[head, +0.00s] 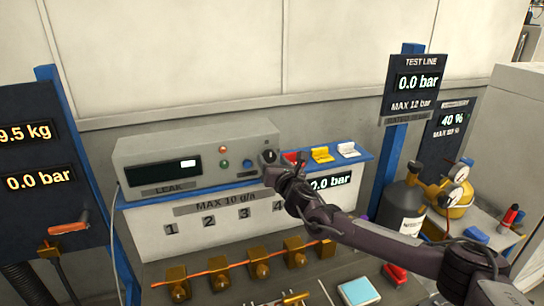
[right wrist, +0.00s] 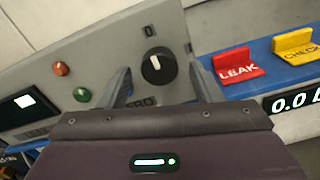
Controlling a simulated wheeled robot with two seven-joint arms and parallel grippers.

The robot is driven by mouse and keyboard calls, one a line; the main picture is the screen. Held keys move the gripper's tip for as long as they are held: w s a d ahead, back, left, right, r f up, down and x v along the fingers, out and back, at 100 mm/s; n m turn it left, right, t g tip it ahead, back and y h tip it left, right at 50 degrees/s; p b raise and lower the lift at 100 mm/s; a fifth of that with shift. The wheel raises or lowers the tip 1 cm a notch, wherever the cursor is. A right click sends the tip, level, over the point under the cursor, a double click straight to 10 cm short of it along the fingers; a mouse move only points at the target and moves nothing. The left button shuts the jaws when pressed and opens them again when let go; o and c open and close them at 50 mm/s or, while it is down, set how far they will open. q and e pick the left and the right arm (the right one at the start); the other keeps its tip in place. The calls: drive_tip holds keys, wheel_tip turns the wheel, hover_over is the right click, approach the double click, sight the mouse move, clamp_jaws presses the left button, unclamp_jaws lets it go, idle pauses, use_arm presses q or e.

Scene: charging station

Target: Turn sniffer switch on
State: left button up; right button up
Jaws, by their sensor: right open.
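In the head view the right gripper (head: 272,168) is just in front of the switch. My left gripper is not in view.
Red LEAK (right wrist: 237,68) and yellow CHECK (right wrist: 296,47) flags stand on a blue shelf right of the box. Brass valves (head: 259,268) line the bench below. Gas cylinders (head: 400,206) stand right.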

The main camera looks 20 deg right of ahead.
drive_tip(key=shift+w, duration=0.55)
drive_tip(key=shift+c, duration=0.3)
drive_tip(key=c, duration=0.9)
drive_tip(key=shift+c, duration=0.2)
